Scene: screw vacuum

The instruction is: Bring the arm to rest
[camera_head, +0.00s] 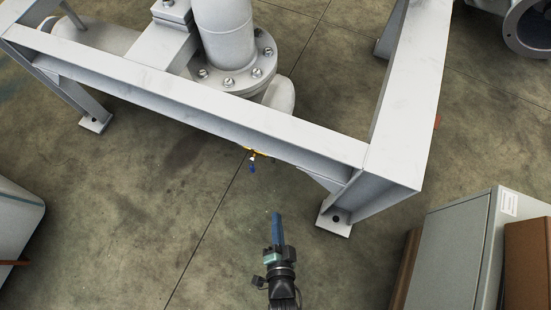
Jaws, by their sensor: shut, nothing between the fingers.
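My gripper (277,218) shows in the lower middle of the head view, at the end of my dark arm. Its long blue fingers are together and point up the picture, with nothing visible between them. The gripper is apart from the grey steel frame (210,98), above bare floor. A small yellow and blue fitting (252,160) shows at the lower edge of the frame's front beam, a short way above the fingertips in the picture. Its upper part is hidden by the beam.
A flanged grey pipe (228,45) stands behind the front beam. The frame's near right leg ends in a foot plate (335,222). A grey cabinet (450,250) stands at lower right and a pale rounded box (15,225) at lower left. The floor (130,230) between is clear.

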